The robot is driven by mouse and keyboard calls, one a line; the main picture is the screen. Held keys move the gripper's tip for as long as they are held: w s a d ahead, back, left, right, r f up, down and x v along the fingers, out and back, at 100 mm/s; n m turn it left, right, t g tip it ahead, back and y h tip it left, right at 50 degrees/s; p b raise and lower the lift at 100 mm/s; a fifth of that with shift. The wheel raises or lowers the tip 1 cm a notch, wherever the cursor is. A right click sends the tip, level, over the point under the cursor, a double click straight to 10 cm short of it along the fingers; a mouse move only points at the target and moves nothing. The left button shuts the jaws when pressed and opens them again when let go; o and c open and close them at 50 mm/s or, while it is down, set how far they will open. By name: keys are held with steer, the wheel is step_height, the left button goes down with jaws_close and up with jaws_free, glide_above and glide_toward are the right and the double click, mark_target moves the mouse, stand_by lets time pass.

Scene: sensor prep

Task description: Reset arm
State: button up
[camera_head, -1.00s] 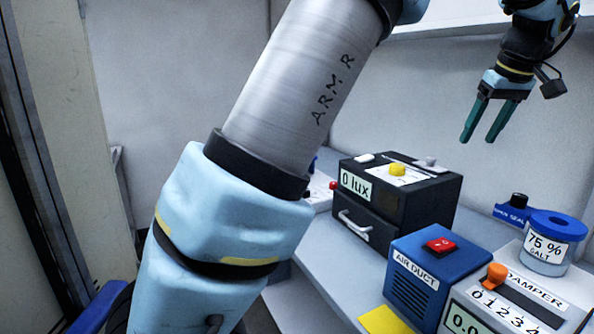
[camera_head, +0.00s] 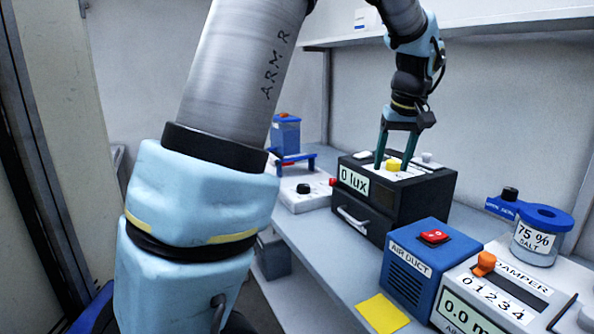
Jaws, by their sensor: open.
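My gripper (camera_head: 394,167) is at the end of my arm, pointing down with its two dark green fingers spread apart and nothing between them that I can see it hold. It hangs at the top of the black lux box (camera_head: 425,203). The fingers appear on either side of the yellow knob (camera_head: 392,165) in the picture. I cannot tell whether they touch the box top or how high above it they are. The box's display reads "0 lux" and its drawer front has a pale handle.
A blue air duct box (camera_head: 428,262) with a red switch and a damper unit (camera_head: 490,300) with an orange knob stand in front. A salt jar (camera_head: 537,240) is at right. A white device (camera_head: 303,197) and blue container (camera_head: 285,137) are behind left. A yellow note (camera_head: 382,313) lies on the bench.

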steer(key=s+a+f+g, duration=0.1)
steer(key=a+f, duration=0.3)
steer(key=a, duration=0.4)
steer(key=s+a+f, duration=0.2)
steer(key=a+f, duration=0.1)
steer(key=a, duration=0.5)
steer(key=s+a+f, duration=0.3)
steer(key=s+a, duration=0.1)
steer(key=a, duration=0.2)
steer(key=s+a+f+m, duration=0.1)
steer(key=s+a+f, duration=0.2)
steer(key=s+a, duration=0.2)
steer(key=shift+s+a+f+h, duration=0.2)
steer(key=shift+a+f+h, duration=0.1)
steer(key=shift+a, duration=0.25)
